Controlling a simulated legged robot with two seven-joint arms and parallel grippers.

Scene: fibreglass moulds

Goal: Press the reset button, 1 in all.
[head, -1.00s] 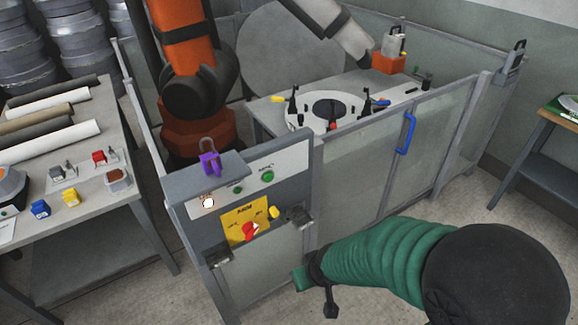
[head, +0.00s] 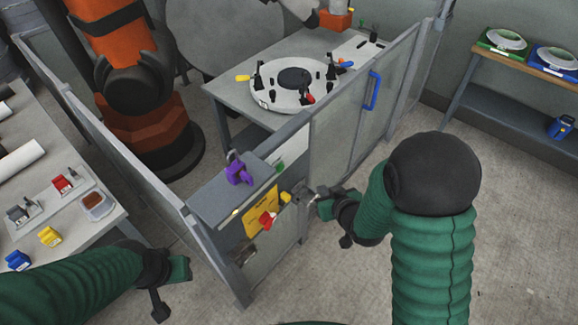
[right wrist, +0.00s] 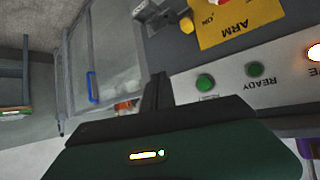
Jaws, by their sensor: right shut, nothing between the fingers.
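The control panel (head: 235,200) stands in the middle of the head view, seen steeply from above. A green button (right wrist: 205,82) on its pale strip shows in the right wrist view, beside a green READY lamp (right wrist: 255,69); no label on that button is readable. In the head view a small green spot (head: 279,166) shows at the panel's upper edge. My right gripper (head: 314,198) is shut and empty at the panel's right side; in the wrist view its dark fingers (right wrist: 157,88) are left of the green button, apart from it in the picture. My left gripper (head: 182,268) is low at the left, its fingers unclear.
A bench (head: 60,215) stands left; open floor lies right.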

